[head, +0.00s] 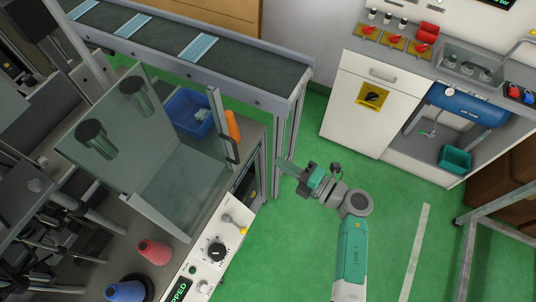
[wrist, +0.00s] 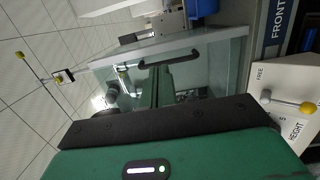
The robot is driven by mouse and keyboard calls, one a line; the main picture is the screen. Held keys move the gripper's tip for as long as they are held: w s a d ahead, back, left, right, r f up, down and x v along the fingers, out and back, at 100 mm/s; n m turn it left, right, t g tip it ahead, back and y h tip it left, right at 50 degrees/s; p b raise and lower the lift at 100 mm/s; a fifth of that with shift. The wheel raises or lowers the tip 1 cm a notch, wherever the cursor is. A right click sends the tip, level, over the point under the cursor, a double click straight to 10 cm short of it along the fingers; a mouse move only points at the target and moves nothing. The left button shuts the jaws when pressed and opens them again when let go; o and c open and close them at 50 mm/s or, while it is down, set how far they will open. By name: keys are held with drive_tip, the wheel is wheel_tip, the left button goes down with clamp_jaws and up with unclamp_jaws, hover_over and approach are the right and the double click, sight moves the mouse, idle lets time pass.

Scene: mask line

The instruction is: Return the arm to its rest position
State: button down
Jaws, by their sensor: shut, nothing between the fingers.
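My arm (head: 352,250) reaches up from the bottom of the head view over the green floor, bent at the wrist. My gripper (head: 282,166) points left, close to the right side of the machine on the left. It is shut and holds nothing. In the wrist view the green gripper housing (wrist: 165,158) with its black edge fills the bottom. No rest stand is seen.
The clear guard (head: 183,195) with a dark handle (head: 229,152) is just left of my gripper. The control panel (head: 218,246) is below left. A conveyor (head: 190,45) runs above, carrying masks. A white cabinet (head: 360,125) stands right. Open green floor (head: 290,245) surrounds my arm.

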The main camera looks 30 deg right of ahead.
drive_tip(key=shift+s+d, duration=0.15)
drive_tip(key=shift+s, duration=0.15)
